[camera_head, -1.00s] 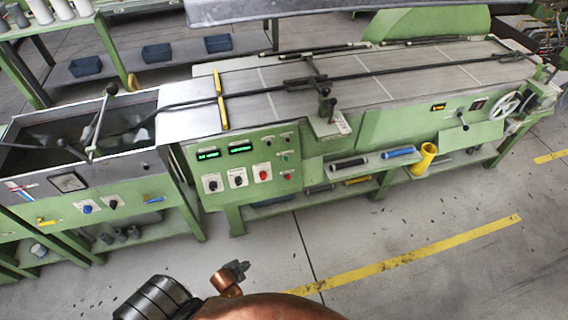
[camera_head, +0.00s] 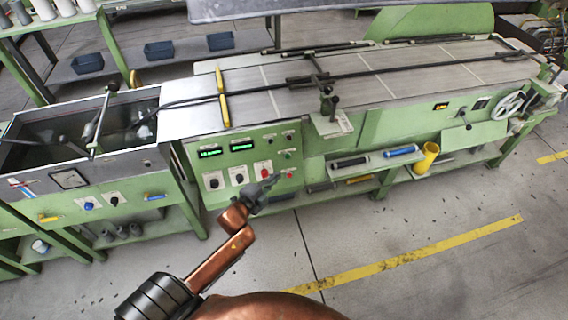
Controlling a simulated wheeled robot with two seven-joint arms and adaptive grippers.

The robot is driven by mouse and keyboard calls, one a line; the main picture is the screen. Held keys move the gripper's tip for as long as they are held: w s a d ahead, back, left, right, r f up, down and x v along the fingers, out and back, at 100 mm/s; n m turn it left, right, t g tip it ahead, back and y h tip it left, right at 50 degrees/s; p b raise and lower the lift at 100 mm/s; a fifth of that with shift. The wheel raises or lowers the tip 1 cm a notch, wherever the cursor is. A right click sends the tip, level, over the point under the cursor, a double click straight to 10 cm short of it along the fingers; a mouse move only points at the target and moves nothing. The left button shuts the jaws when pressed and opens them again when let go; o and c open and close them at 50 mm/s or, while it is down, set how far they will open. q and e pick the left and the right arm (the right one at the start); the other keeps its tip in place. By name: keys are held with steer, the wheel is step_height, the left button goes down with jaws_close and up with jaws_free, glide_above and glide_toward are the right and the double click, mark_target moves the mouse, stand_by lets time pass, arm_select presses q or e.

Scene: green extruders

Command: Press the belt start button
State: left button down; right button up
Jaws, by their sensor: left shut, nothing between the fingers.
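The green control panel (camera_head: 222,160) is on the front of the extruder line, left of the middle. It has two lit green displays (camera_head: 241,146), black knobs (camera_head: 213,183), a red knob (camera_head: 263,168), a small green button (camera_head: 287,155) and a red button (camera_head: 291,174). I cannot read which one is the belt start button. My left gripper (camera_head: 273,180) is shut and empty. My right gripper is not in view.
The belt table (camera_head: 400,75) runs to the right with a handwheel (camera_head: 508,104). A water trough (camera_head: 45,135) is at the left. A low shelf under the belt holds a yellow cup (camera_head: 425,158). The floor in front is clear, with a yellow stripe (camera_head: 400,263).

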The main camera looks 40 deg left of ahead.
arm_select(q)
steer(key=b, duration=0.2)
glide_toward(290, 156)
steer(key=w+d, duration=0.3)
steer(key=w+a, duration=0.1)
steer(key=w+a+f+b, duration=0.1)
steer(key=a, duration=0.1)
steer(key=shift+w+f, duration=0.25)
steer(key=shift+w, duration=0.15)
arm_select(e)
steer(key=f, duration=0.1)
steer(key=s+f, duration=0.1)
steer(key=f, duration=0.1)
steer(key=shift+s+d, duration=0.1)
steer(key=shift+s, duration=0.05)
